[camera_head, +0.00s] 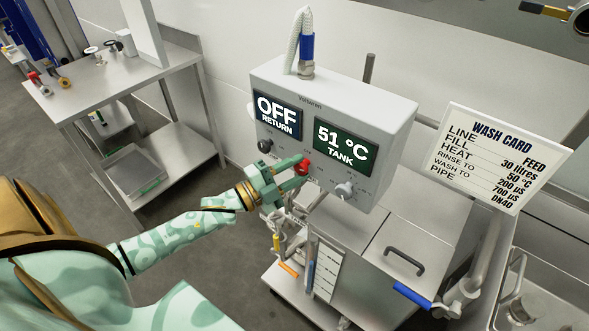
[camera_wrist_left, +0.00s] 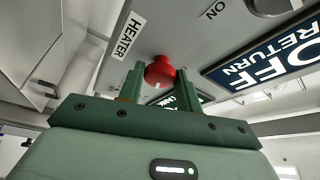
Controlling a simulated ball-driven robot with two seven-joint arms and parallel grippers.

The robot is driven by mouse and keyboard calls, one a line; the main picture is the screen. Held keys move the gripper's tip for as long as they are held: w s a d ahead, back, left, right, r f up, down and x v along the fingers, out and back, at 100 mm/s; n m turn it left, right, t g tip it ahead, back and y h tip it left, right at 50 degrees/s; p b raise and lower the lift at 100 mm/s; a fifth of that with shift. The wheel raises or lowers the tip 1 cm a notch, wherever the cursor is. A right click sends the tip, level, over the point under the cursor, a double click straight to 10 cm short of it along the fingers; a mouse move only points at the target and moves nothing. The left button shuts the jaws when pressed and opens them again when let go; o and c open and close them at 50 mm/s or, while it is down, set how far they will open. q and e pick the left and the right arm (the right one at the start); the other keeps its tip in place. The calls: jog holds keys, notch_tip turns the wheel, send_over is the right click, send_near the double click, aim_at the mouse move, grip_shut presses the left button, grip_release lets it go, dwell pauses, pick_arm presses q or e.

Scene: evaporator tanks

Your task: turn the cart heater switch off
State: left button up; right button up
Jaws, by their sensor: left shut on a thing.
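The cart's grey control box (camera_head: 345,88) stands in the middle of the head view. Its heater switch is a red knob (camera_head: 304,166) on the front panel, below the two displays. In the left wrist view the red knob (camera_wrist_left: 159,70) sits between my finger tips, near a HEATER label (camera_wrist_left: 125,35). My left gripper (camera_head: 299,169) is shut on the knob. An ON label (camera_wrist_left: 213,10) shows on the panel; which way the switch points cannot be told. The left display (camera_head: 277,113) reads OFF RETURN and the right display (camera_head: 340,145) reads 51 °C TANK. My right gripper is not in view.
A black knob (camera_head: 264,146) and a grey knob (camera_head: 344,190) flank the red one. A wash card (camera_head: 499,158) stands at the right. A lidded steel tank (camera_head: 405,240) lies below the box. A steel table (camera_head: 120,82) stands at the left, with open floor between.

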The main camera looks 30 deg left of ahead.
pick_arm(q)
jog(key=n+t, duration=0.1)
jog(key=n, duration=0.2)
jog(key=shift+f, duration=0.15)
jog(key=n+t, duration=0.1)
jog(key=n, duration=0.1)
jog(key=n+y+p, duration=0.1)
jog(key=n, duration=0.2)
jog(key=shift+d+t+y, duration=0.1)
jog(key=shift+t+y, duration=0.2)
jog(key=shift+t, duration=0.1)
jog(key=n+t+y+p, duration=0.1)
jog(key=n+y, duration=0.1)
jog(key=n, duration=0.2)
jog(key=shift+d+n, duration=0.1)
jog(key=shift+n, duration=0.3)
jog(key=shift+d+f+n+t+y+p, duration=0.1)
jog(key=shift+n+t+y+p, duration=0.15)
jog(key=shift+n+y, duration=0.7)
jog(key=shift+n+t+y+p, duration=0.15)
jog(key=shift+n+y+p, duration=0.2)
jog(key=shift+n, duration=1.5)
jog(key=o, duration=0.9)
jog(key=shift+o, duration=0.2)
jog(key=shift+s, duration=0.1)
